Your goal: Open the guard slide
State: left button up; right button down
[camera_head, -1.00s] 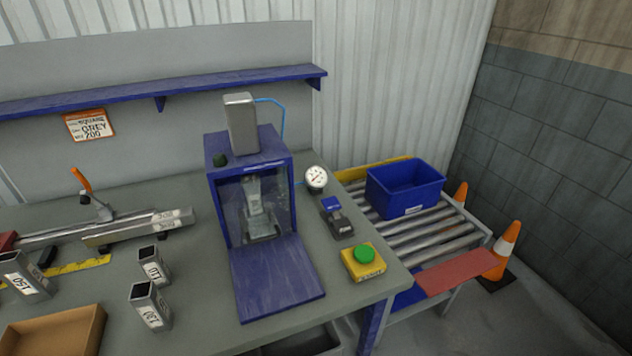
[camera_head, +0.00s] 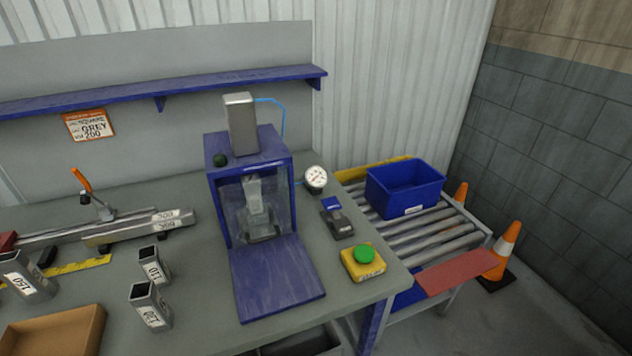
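A blue press housing (camera_head: 217,208) stands on the grey work table, with a grey cylinder block on top. A clear guard slide (camera_head: 279,213) appears to cover its front opening, with a grey press tool (camera_head: 257,208) visible behind it. Whether the guard is fully down is hard to tell. A blue plate (camera_head: 276,281) extends from the housing toward the front of the table. Neither of my grippers is in view.
A yellow box with a green button (camera_head: 364,255), a small dark device with a blue top (camera_head: 336,217) and a gauge (camera_head: 316,178) are right of the press. Labelled square tubes (camera_head: 150,305) and a cardboard tray (camera_head: 88,325) are left. A blue bin (camera_head: 404,188) sits on rollers.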

aim_at(261, 226)
jog(key=k+j+z, duration=0.15)
jog(key=j+z, duration=0.35)
jog(key=k+j+z, duration=0.2)
jog(key=z, duration=0.3)
